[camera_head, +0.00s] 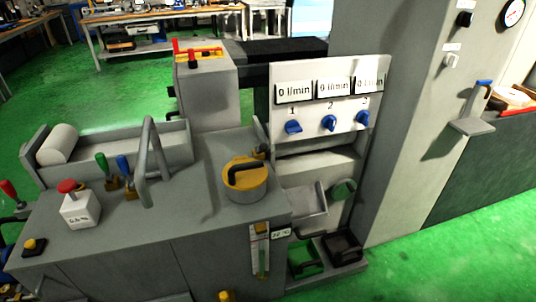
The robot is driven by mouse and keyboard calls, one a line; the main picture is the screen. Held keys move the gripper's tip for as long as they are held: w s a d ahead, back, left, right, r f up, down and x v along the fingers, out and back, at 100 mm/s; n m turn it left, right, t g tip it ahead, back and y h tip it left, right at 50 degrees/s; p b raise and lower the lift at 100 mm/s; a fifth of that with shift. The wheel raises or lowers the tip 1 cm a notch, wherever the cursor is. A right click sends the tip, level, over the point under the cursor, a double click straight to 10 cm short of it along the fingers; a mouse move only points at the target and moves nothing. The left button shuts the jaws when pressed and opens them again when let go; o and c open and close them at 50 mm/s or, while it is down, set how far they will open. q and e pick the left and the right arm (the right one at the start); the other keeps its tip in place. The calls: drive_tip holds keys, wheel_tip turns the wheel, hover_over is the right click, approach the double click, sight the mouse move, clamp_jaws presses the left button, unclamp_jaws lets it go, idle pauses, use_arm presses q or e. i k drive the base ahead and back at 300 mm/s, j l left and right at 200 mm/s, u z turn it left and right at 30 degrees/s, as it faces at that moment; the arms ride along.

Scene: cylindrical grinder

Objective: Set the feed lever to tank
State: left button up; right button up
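Candidates for the feed lever stand on the left of the grey machine top: a green-handled lever (102,163), a blue-handled lever (123,166) and a red-handled lever (10,191) at the left edge. A small red-topped lever (175,46) stands on the box at the back. I cannot tell which one is the feed lever, and no "tank" marking is readable. Neither of my grippers shows in the head view.
A grey bent bar (148,165) rises beside the levers. A white box with a red button (78,205) stands in front. A panel (325,95) bears three blue knobs under "0 l/min" displays. Green floor lies right.

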sight(263, 146)
drive_tip(key=i+l, duration=0.25)
drive_tip(key=l, duration=0.15)
drive_tip(key=i+l, duration=0.2)
drive_tip(key=l, duration=0.2)
drive_tip(key=i+l, duration=0.25)
drive_tip(key=l, duration=0.2)
drive_tip(key=i+l, duration=0.2)
drive_tip(key=l, duration=0.2)
drive_tip(key=i+l, duration=0.25)
drive_tip(key=l, duration=0.15)
drive_tip(key=u, duration=0.05)
